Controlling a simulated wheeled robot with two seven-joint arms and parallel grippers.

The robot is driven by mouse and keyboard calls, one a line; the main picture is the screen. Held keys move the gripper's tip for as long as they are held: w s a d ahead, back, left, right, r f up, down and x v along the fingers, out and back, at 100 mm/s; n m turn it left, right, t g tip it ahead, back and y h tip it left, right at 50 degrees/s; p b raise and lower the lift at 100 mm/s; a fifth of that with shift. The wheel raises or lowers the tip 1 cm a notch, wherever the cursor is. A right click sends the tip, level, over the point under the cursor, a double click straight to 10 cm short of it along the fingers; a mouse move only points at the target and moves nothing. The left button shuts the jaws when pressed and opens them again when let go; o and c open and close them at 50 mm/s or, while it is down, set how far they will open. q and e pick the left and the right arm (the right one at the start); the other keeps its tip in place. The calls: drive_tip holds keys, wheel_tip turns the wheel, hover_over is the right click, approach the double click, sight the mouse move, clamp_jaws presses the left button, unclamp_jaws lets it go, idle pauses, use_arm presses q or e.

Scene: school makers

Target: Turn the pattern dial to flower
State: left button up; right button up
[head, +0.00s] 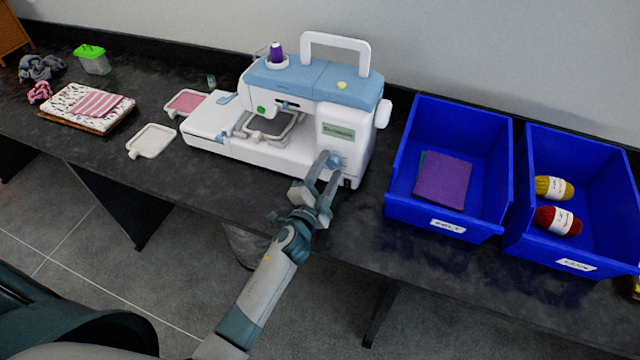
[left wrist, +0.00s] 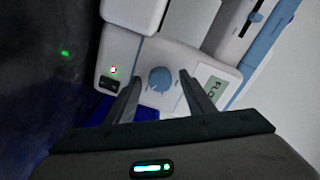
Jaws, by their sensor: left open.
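The white and blue sewing machine (head: 300,80) stands on the dark table. Its round blue pattern dial (head: 334,160) is low on the front of its right column. In the left wrist view the dial (left wrist: 160,79) lies just beyond and between my fingertips. A small display (left wrist: 212,86) sits beside it, its text too small to read surely. My left gripper (head: 325,167) is open, its two fingers pointing at the dial; it also shows in the left wrist view (left wrist: 158,85). I cannot tell whether the fingers touch the dial. My right gripper is not in view.
Two blue bins stand to the right, one with felt sheets (head: 443,180), one with yellow yarn (head: 553,187) and red yarn (head: 557,221). Embroidery hoops (head: 151,140), folded fabric (head: 90,107) and a green-lidded box (head: 92,60) lie left. The table's front edge is mostly clear.

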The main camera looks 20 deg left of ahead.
use_arm(q)
drive_tip(key=s+b, duration=0.4)
drive_tip(key=s, duration=1.3)
drive_tip(key=shift+s+a, duration=0.2)
drive_tip(key=shift+a, duration=0.1)
